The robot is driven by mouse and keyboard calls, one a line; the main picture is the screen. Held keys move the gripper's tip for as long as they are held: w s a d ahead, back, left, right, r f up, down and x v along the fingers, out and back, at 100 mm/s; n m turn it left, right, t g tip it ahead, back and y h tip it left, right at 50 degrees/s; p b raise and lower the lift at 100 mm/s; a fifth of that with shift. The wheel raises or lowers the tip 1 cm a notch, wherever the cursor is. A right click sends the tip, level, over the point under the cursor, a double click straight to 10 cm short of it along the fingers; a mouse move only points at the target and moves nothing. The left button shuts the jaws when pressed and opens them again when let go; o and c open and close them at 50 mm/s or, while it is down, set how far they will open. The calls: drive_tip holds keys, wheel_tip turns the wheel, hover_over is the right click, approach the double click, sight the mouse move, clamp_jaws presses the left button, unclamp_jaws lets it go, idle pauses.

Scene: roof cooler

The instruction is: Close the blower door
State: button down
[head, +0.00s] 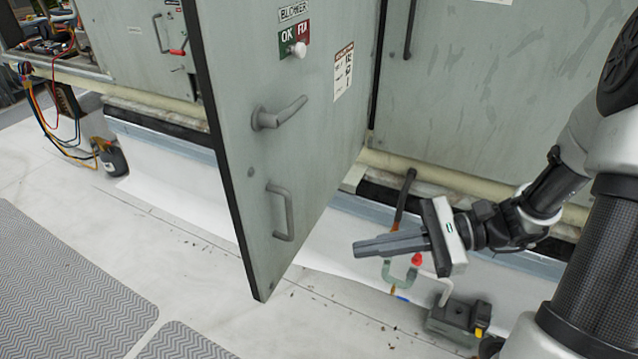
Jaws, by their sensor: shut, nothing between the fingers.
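The blower door (240,130) is a grey-green panel with a dark edge, standing swung out from the cooler housing. It carries a BLOWER label (293,11), a green and red OK sign (288,41) with a white knob, a lever handle (279,113) and a lower pull handle (281,212). My gripper (356,248) is to the right of the door's lower part, fingers pointing left, shut and empty. A gap shows between the fingertips and the pull handle in the picture; I cannot tell the depth between them. The opening behind the door is mostly hidden by the door.
Another housing panel (480,90) with a handle is at the right. A pipe with a red valve (416,260) and a small grey box (459,318) are below my gripper. Wiring and a dark canister (110,158) are at the left. Grey walkway mats (60,280) lie on the white roof.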

drive_tip(key=w+d+f+m+t+y, duration=0.3)
drive_tip(key=w+m+t, duration=0.1)
drive_tip(key=m, duration=0.1)
drive_tip(key=w+a, duration=0.2)
drive_tip(key=a, duration=1.2)
drive_tip(key=shift+a+r, duration=0.1)
drive_tip(key=shift+a, duration=0.1)
